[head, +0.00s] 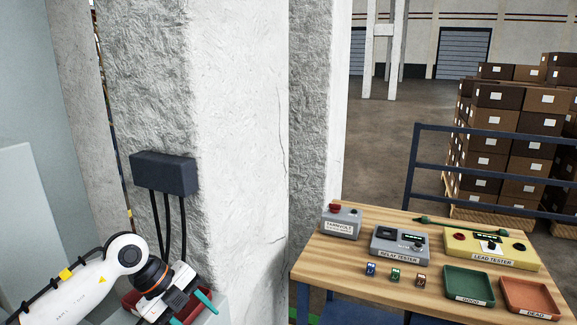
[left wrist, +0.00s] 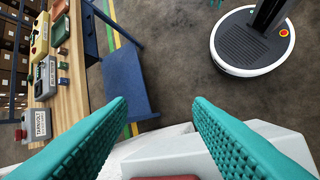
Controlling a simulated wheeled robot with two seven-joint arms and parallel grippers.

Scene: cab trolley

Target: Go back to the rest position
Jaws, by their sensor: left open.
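My left gripper (head: 192,311) is at the lower left of the head view, its arm coming in from the left. Its two teal fingers are apart with nothing between them; the open gap also shows in the left wrist view (left wrist: 158,108). The gripper is above a pale grey surface (head: 219,310) with a red tray or bin (head: 132,297) on it, partly hidden by my arm. A bit of red also shows at the bottom edge of the left wrist view. I cannot tell the exact height above that surface. My right gripper is in neither view.
A wooden table (head: 330,262) at right bears a grey relay tester (head: 400,243), a yellow lead tester (head: 490,249), a green tray (head: 468,285), an orange tray (head: 530,297) and small relays. A concrete pillar (head: 235,130) with a dark box (head: 164,173) stands behind my left arm.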

